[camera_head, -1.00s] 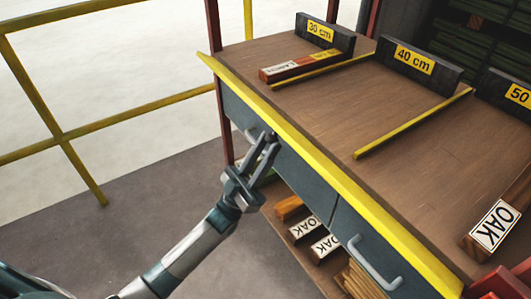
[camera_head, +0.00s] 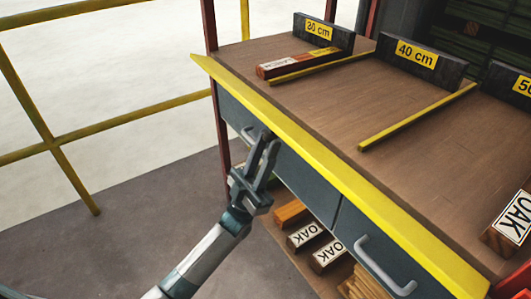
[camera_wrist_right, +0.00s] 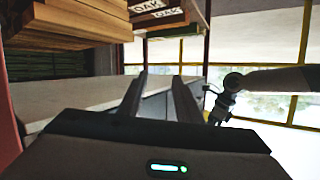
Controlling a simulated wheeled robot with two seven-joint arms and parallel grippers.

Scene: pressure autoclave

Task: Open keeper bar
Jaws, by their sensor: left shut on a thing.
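My left gripper (camera_head: 264,152) is shut on the curved grey handle (camera_head: 247,133) of the left drawer front, just under the bench's yellow front edge. The fingers hide part of this handle. The grey left drawer front (camera_head: 302,180) appears flush with the front beside it. A yellow bar (camera_head: 335,172) runs along the whole front edge of the bench top. I cannot tell which part is called the keeper bar. My right gripper (camera_wrist_right: 160,78) shows in the right wrist view with its fingers apart and nothing visible between them.
A second handle (camera_head: 385,266) is on the right drawer front. The brown bench top (camera_head: 400,165) carries blocks labelled 30 cm (camera_head: 321,32) and 40 cm (camera_head: 420,62). OAK blocks (camera_head: 305,235) lie on a shelf below. A yellow railing (camera_head: 110,127) stands at left.

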